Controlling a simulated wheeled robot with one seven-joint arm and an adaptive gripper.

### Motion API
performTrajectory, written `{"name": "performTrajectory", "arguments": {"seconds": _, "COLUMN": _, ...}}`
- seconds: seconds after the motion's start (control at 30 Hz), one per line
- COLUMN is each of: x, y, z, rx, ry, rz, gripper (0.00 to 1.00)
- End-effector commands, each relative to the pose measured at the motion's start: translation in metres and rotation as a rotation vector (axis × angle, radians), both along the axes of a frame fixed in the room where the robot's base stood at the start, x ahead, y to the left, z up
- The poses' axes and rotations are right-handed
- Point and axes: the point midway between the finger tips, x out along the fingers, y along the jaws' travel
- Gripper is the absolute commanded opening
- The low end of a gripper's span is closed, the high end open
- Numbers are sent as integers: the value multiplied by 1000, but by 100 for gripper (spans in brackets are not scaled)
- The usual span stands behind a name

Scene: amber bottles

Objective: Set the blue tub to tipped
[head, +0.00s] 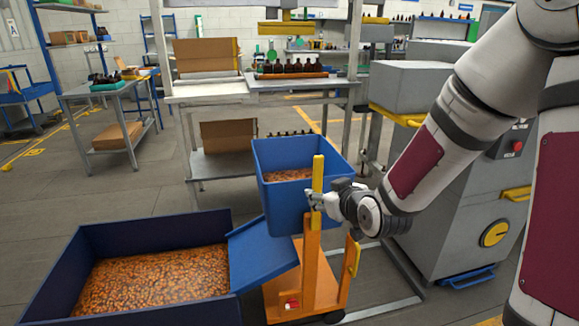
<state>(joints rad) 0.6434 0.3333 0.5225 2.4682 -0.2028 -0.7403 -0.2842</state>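The blue tub (281,205) sits at the centre of the head view on an orange wheeled stand (318,279). It looks about upright, with its open top up, and holds many small orange-brown pieces. A yellow upright handle (318,172) stands at the tub's front right side. My gripper (315,201) reaches in from the right and is at the lower part of this handle, its fingers appearing closed around it. The far side of the fingers is hidden.
A large dark blue bin (60,280) with similar orange-brown pieces stands at front left. A blue sloping chute (262,254) lies between bin and tub. A workbench (208,92) with amber bottles (291,67) is behind; grey machines (455,190) stand at right.

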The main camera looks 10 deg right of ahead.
Motion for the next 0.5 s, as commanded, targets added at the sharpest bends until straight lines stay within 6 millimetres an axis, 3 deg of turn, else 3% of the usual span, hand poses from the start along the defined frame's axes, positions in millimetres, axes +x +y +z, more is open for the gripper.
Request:
{"name": "performTrajectory", "arguments": {"seconds": 0.03, "x": 11, "y": -5, "z": -15, "rx": 35, "ry": -45, "rz": -8, "gripper": 47}}
{"name": "performTrajectory", "arguments": {"seconds": 0.13, "x": 26, "y": -14, "z": -23, "rx": 93, "ry": -163, "rz": -28, "gripper": 47}}
{"name": "performTrajectory", "arguments": {"seconds": 0.5, "x": 42, "y": -43, "z": -22, "rx": 205, "ry": -412, "rz": -122, "gripper": 47}}
